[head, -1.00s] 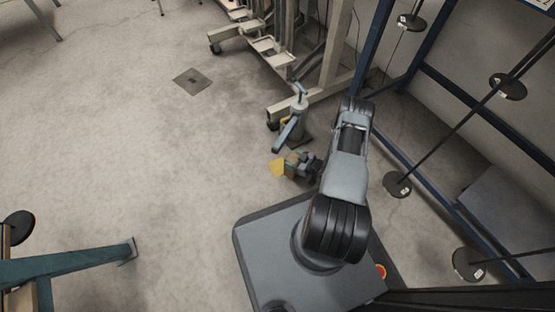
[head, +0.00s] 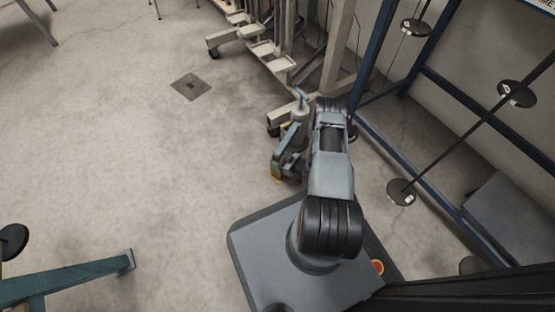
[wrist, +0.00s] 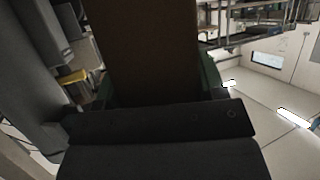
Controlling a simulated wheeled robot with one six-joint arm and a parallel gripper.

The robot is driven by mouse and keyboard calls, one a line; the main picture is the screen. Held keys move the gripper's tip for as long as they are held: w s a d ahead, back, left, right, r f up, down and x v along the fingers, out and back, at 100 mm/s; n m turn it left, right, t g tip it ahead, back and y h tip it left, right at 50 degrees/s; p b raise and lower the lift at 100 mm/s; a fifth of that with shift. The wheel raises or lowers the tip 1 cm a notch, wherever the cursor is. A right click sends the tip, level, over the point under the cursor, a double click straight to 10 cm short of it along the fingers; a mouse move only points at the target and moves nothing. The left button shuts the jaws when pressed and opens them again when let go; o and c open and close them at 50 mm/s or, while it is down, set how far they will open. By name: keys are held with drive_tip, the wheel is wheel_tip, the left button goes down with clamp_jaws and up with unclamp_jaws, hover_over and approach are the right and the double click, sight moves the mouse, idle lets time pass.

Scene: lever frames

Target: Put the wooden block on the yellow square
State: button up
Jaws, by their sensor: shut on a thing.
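The wooden block (wrist: 152,50) is brown and fills the upper middle of the wrist view, between the green-edged fingers of my gripper (wrist: 155,92). My gripper is shut on it. In the head view my gripper (head: 284,166) is left of my arm, and only a small brown part of the block (head: 275,171) shows at its left end. A small bit of yellow (head: 277,181) shows just below the block, likely the yellow square, mostly hidden. I cannot tell whether the block touches it.
A grey post with a blue top (head: 299,106) stands just behind my gripper. Wheeled wooden frames (head: 262,45) are at the back, and a blue metal frame (head: 385,150) is on the right.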

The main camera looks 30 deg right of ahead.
drive_tip(key=o, duration=1.5)
drive_tip(key=shift+c, duration=0.2)
